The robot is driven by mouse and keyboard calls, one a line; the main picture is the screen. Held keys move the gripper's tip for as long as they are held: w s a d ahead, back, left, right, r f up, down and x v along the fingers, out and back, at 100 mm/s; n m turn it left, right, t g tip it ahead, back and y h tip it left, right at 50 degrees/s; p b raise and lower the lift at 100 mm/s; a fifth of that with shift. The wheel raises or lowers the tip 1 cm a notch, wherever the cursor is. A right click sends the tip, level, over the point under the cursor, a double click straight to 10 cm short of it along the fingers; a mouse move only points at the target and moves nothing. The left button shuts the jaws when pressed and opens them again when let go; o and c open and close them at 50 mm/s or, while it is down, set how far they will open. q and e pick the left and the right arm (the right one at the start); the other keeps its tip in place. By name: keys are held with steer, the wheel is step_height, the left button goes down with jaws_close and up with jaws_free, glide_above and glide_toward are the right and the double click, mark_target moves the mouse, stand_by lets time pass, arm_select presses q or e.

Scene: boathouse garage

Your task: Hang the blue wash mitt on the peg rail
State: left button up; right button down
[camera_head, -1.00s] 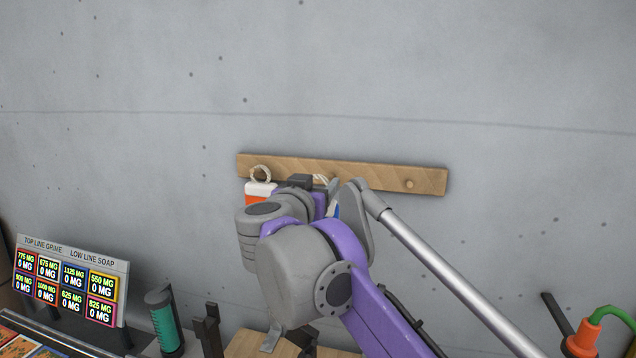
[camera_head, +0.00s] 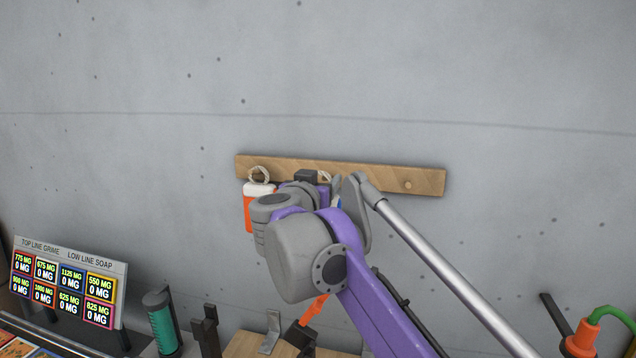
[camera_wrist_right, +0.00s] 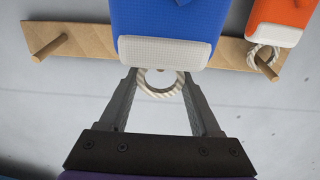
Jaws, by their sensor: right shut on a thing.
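The wooden peg rail (camera_head: 385,176) is fixed to the grey wall. Its right peg (camera_head: 408,185) is bare and also shows in the right wrist view (camera_wrist_right: 50,46). My right gripper (camera_head: 322,180) is at the middle of the rail, largely hidden behind my own arm. In the right wrist view its fingers (camera_wrist_right: 160,78) are shut on the white rope loop (camera_wrist_right: 160,90) of the blue wash mitt (camera_wrist_right: 165,25). The mitt's white cuff faces the fingers, and its body covers the rail's middle there. Whether the loop is around a peg cannot be seen.
An orange mitt (camera_head: 248,212) with a white cuff hangs by its loop on the rail's left peg, close to my gripper. Below are a price sign (camera_head: 68,280), a green cylinder (camera_head: 164,330) and an orange nozzle (camera_head: 582,342). The wall above is clear.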

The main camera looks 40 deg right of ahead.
mark_target(324, 177)
steer(key=shift+x, duration=2.8)
arm_select(q)
steer(key=shift+s+f+b, duration=0.2)
steer(key=shift+f+b, duration=0.1)
steer(key=shift+f, duration=0.15)
arm_select(e)
steer(key=shift+w+d+f, duration=0.15)
steer(key=shift+d+f, duration=0.1)
steer(key=shift+f, duration=0.2)
steer(key=shift+w+d+f, duration=0.2)
steer(key=shift+d+f, duration=0.05)
steer(key=shift+f, duration=0.2)
jaws_free()
steer(key=b+v, duration=0.1)
steer(key=v, duration=0.8)
steer(key=shift+s+a, duration=0.1)
steer(key=shift+a, duration=0.2)
arm_select(q)
steer(key=shift+s+f, duration=0.15)
steer(key=shift+f, duration=0.35)
steer(key=shift+s+f, duration=0.15)
steer(key=shift+f, duration=0.35)
arm_select(e)
steer(key=shift+s+a+r, duration=0.15)
steer(key=shift+s+a, duration=0.3)
steer(key=shift+a, duration=0.05)
